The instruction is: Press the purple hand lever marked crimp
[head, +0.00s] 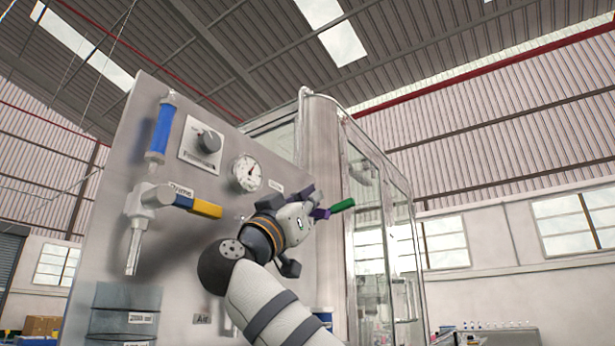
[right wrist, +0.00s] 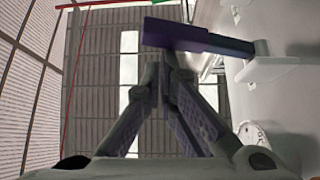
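The purple hand lever (head: 320,213) shows in the head view as a small purple piece just right of my right gripper (head: 309,200), which hides most of it. In the right wrist view the purple lever (right wrist: 190,37) lies across the top centre, running toward the panel. My right gripper (right wrist: 164,66) has its fingers drawn together at the tips, right at the lever. Nothing shows held between the fingers. The crimp marking is not readable. My left gripper is in neither view.
The steel panel (head: 105,245) carries a yellow-ended lever (head: 205,208), a blue cylinder (head: 162,128), a knob (head: 209,141) and a gauge (head: 247,173). A green lever (head: 342,206) sits right beside the purple one. A glass-doored cabinet (head: 368,230) stands to the right.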

